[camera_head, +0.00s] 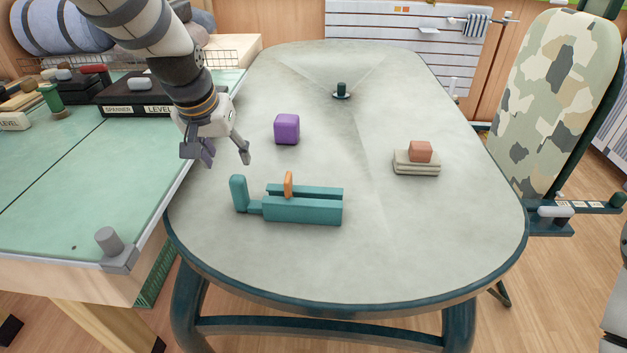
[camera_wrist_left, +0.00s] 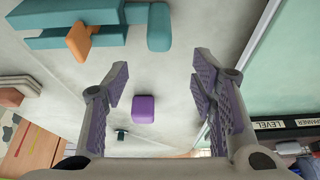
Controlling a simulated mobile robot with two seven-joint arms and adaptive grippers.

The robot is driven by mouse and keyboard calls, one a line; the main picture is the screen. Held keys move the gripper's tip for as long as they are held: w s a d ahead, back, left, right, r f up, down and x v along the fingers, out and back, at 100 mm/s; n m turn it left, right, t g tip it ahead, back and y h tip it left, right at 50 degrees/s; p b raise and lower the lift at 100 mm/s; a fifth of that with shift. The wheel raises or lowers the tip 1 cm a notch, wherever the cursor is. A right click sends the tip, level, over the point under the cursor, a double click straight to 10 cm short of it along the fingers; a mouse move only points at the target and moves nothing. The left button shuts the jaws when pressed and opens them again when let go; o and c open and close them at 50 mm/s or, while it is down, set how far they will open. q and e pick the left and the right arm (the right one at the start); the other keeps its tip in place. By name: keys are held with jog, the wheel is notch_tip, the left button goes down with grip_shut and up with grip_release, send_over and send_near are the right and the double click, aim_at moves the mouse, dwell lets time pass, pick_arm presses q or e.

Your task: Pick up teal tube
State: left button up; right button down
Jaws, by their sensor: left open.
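A teal upright piece with a rounded top (camera_head: 239,194), the most tube-like teal shape, stands at the left end of a teal grooved block (camera_head: 303,208). It also shows at the top of the left wrist view (camera_wrist_left: 158,27). An orange clip-like piece (camera_head: 289,184) sits across the block's groove. My left gripper (camera_head: 226,158) is open and empty, above the table, behind the teal upright piece. Its spread fingers also show in the left wrist view (camera_wrist_left: 157,88), with nothing between the tips. My right gripper is not in view.
A purple cube (camera_head: 287,130) lies right of my left gripper. A reddish block (camera_head: 420,151) rests on a pale stack (camera_head: 416,164). A dark green peg (camera_head: 341,90) stands at the back. A green-topped bench (camera_head: 80,190) adjoins the left. The table's front (camera_head: 370,270) is clear.

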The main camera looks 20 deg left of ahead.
aim_at(239, 188)
pick_arm(q)
jog(key=x, duration=0.2)
jog(key=s+b+x, duration=0.1)
jog(key=x, duration=0.2)
jog(key=shift+a+f, duration=0.1)
jog(key=shift+f, duration=0.15)
jog(key=x, duration=0.6)
jog(key=shift+s+d+f+b, duration=0.2)
jog(key=shift+s+d+b, duration=0.1)
jog(key=shift+s+b, duration=0.1)
jog(key=shift+w+f, duration=0.1)
jog(key=shift+w, duration=0.05)
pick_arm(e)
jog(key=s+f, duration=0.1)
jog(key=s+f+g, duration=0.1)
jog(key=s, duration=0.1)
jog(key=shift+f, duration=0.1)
pick_arm(q)
grip_shut()
